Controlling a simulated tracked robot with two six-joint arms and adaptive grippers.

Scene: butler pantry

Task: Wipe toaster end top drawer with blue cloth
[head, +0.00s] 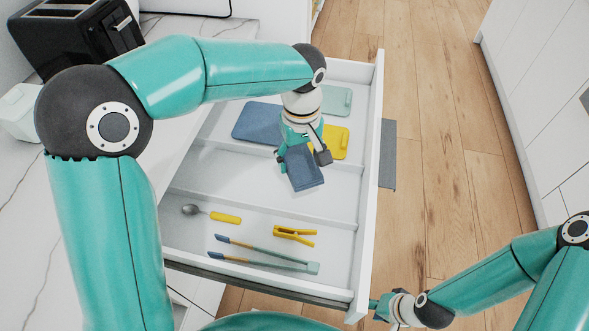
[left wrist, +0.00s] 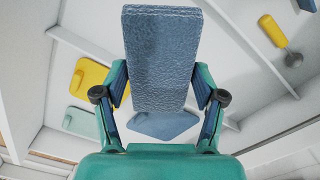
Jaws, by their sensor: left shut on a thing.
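The drawer (head: 368,190) stands open, white inside, split by dividers into compartments. My left gripper (head: 303,150) reaches down into it, shut on a blue cloth (head: 305,176). The cloth hangs over the middle compartment; I cannot tell whether it touches the floor. In the left wrist view the cloth (left wrist: 162,60) stands up between the fingers of the left gripper (left wrist: 160,92). The black toaster (head: 75,32) is on the counter at top left. My right gripper (head: 380,307) is by the drawer's near front corner; its fingers are too small to read.
The far compartment holds a flat blue piece (head: 258,121), a yellow one (head: 338,143) and a pale green one (head: 338,101). The near compartment holds a yellow-handled spoon (head: 222,217), a yellow clip (head: 294,236) and two brushes (head: 262,252). The middle compartment is otherwise clear.

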